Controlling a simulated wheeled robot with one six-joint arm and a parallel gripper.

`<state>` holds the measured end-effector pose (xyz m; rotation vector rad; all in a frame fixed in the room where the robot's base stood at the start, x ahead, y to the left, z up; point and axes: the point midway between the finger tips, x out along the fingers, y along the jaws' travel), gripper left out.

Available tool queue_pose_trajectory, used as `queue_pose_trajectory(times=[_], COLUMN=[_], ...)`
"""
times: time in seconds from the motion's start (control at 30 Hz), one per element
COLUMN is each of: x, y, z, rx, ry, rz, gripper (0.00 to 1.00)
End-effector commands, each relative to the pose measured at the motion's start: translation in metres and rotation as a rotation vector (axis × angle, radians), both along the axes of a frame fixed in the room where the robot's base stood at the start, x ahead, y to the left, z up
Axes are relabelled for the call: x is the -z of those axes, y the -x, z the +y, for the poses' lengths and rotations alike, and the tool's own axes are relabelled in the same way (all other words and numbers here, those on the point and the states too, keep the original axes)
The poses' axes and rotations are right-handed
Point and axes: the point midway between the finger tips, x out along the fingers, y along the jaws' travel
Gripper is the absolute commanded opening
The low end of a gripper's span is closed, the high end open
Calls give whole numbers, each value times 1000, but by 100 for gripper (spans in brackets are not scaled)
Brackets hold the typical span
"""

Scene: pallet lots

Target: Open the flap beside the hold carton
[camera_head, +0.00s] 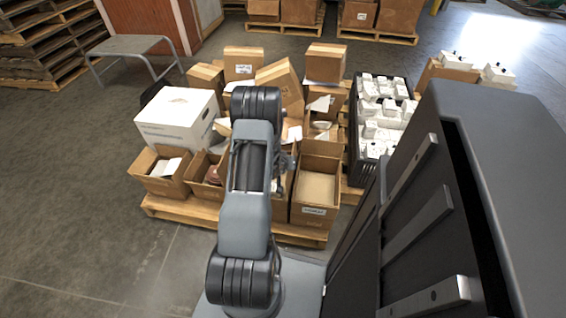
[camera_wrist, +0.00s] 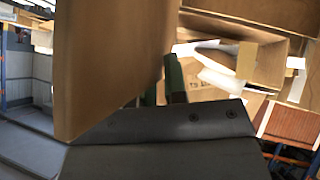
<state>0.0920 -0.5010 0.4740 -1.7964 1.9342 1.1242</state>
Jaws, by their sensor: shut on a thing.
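My gripper (camera_wrist: 164,86) shows in the wrist view as green fingers, shut on the edge of a brown cardboard flap (camera_wrist: 115,62). The flap stands large and close, filling the left and middle of the view. Behind the fingers is a cardboard face with partly hidden print (camera_wrist: 208,92). In the head view my arm hides the gripper and the flap. An open carton with a white label (camera_head: 315,211) stands at the pallet's front right. Another labelled carton (camera_head: 243,69) stands at the back. I cannot read either label, so I cannot tell which is the hold carton.
The cartons crowd a wooden pallet (camera_head: 166,210). A white box (camera_head: 176,131) and an open carton (camera_head: 150,186) stand at its left. A black crate of white items (camera_head: 366,168) is at its right. A grey step stand (camera_head: 126,45) is back left. Floor at left is clear.

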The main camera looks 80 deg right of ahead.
Motion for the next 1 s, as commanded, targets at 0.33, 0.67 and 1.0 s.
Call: queue_pose_trajectory(times=[0.33, 0.67, 1.0], x=[-1, -1, -2], y=[5, 4, 1], z=[-2, -2, 0], rx=[3, 1, -3], ry=[8, 7, 3], rz=[4, 3, 3], gripper=[0, 23, 30])
